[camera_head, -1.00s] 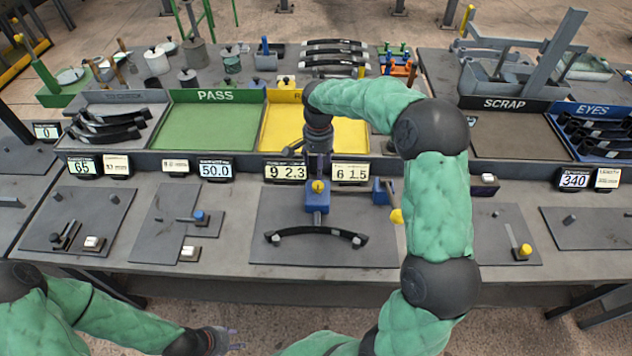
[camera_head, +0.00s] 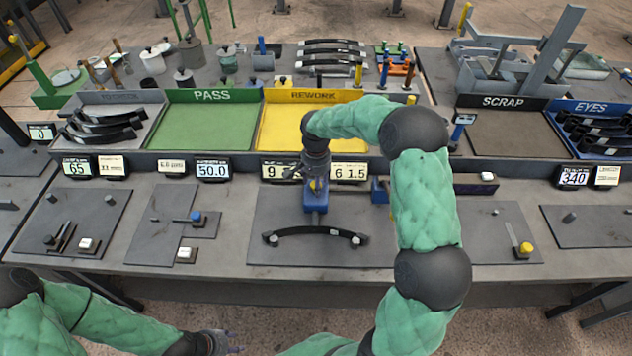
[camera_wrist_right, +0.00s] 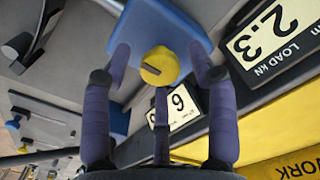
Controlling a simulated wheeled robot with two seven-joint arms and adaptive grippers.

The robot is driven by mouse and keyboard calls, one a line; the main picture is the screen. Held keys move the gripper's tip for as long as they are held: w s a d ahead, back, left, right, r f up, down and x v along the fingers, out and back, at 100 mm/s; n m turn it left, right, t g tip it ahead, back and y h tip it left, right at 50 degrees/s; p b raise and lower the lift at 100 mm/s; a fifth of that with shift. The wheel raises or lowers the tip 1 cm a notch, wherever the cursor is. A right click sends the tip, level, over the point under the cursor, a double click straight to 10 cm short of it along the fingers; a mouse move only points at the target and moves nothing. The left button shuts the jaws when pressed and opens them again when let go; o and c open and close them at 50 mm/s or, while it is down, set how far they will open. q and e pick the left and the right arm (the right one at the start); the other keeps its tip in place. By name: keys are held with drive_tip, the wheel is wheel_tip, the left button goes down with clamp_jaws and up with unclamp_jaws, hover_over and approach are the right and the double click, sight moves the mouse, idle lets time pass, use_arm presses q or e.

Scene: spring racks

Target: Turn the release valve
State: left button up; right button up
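A yellow round knob with a dark slot, which looks like the release valve (camera_wrist_right: 159,66), sits on a blue block (camera_wrist_right: 181,22) in the right wrist view. In the head view the blue block (camera_head: 316,203) stands behind a black curved spring (camera_head: 315,233) on the middle plate; the gripper largely covers the knob there. My right gripper (camera_wrist_right: 160,88) is open, its purple fingers spread around the knob with visible gaps at the sides. It also shows over the block in the head view (camera_head: 315,178). My left gripper (camera_head: 232,343) is open and empty, low at the bench's front edge.
Displays stand behind the plate, including a load display (camera_head: 281,171) partly covered by my gripper. Another blue block (camera_head: 380,190) stands close to its right. Green PASS (camera_head: 210,125) and yellow REWORK (camera_head: 285,128) trays lie behind.

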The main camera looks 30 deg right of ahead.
drive_tip(key=c, duration=0.9)
drive_tip(key=shift+n, duration=0.3)
drive_tip(key=n+p, duration=0.1)
drive_tip(key=n, duration=0.2)
drive_tip(key=shift+r+n, duration=0.1)
drive_tip(key=shift+n, duration=0.2)
drive_tip(key=n+p, duration=0.1)
drive_tip(key=n, duration=0.3)
drive_tip(key=shift+p, duration=0.35)
drive_tip(key=n+p, duration=0.1)
drive_tip(key=n, duration=0.4)
drive_tip(key=n+p, duration=0.1)
drive_tip(key=n, duration=0.3)
drive_tip(key=shift+n+p, duration=0.3)
drive_tip(key=shift+p, duration=0.05)
